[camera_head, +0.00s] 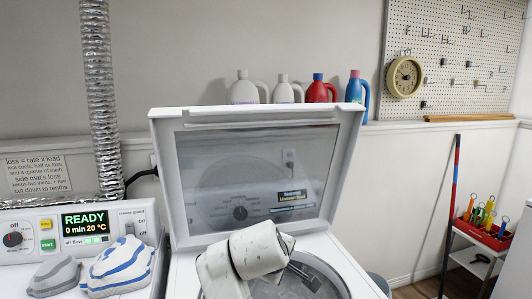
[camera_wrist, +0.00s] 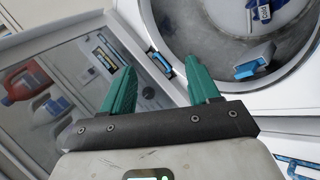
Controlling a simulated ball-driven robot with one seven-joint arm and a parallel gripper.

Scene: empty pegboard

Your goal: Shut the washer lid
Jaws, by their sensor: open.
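The washer lid (camera_head: 245,170) stands open and upright at the back of the white washer (camera_head: 350,265), a glass panel in a white frame. It also shows in the wrist view (camera_wrist: 72,62), filling the left side with reflections in its glass. The round tub opening (camera_head: 325,278) lies below and in front of the lid, partly hidden by my arm. My gripper (camera_head: 304,276) is over the tub opening, in front of the lid's lower part. In the wrist view my gripper (camera_wrist: 160,85) has its two teal fingers spread apart with nothing between them.
A dryer (camera_head: 80,238) with a lit READY display stands at left, with folded cloths (camera_head: 118,268) on top. Several bottles (camera_head: 318,90) stand on the ledge behind the lid. A red-and-blue pole (camera_head: 451,205) leans at right beside a tool caddy (camera_head: 484,232).

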